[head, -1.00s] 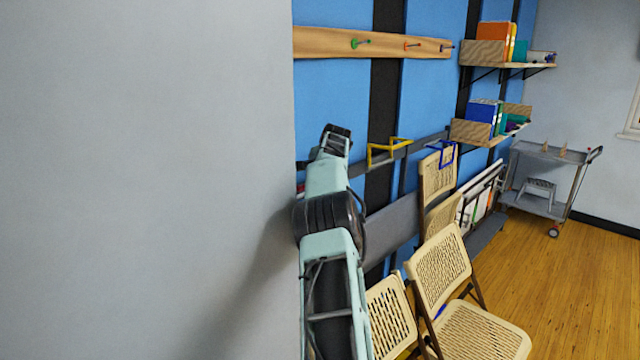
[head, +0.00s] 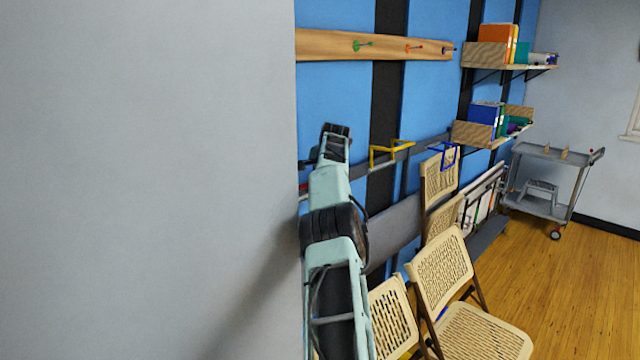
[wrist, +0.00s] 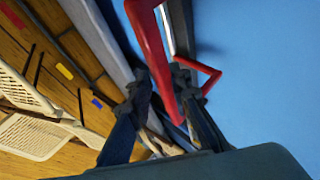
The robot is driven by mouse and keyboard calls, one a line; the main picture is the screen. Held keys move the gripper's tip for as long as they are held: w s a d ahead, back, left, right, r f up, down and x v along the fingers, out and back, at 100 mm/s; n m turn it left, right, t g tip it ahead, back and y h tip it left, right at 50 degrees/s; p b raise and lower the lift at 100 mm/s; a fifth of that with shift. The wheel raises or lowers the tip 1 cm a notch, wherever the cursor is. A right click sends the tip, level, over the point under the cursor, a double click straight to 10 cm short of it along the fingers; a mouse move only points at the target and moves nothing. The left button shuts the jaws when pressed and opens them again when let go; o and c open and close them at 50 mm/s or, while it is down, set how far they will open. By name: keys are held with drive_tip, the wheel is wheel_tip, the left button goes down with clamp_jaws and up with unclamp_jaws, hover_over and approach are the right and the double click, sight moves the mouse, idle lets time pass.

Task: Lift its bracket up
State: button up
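The red bracket (wrist: 158,60) shows in the wrist view as a bent red bar that runs down between my two fingers, with an angled part at the right near the rail. In the head view only a sliver of red (head: 303,187) shows beside my arm, at the left end of the wall rail (head: 370,160). My gripper (wrist: 161,78) has its dark fingers apart, one on each side of the red bar. I cannot tell if either finger touches it. My gripper also shows at the far end of my arm in the head view (head: 335,130).
A yellow bracket (head: 390,150) and a blue bracket (head: 443,155) sit on the same rail. Folding chairs (head: 440,275) stand below. A peg board (head: 330,46) hangs above. A grey cart (head: 548,155) is at the right. A wall (head: 140,180) fills the left.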

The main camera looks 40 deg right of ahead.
drive_tip(key=shift+o, duration=0.5)
drive_tip(key=v, duration=1.2)
idle(0.5)
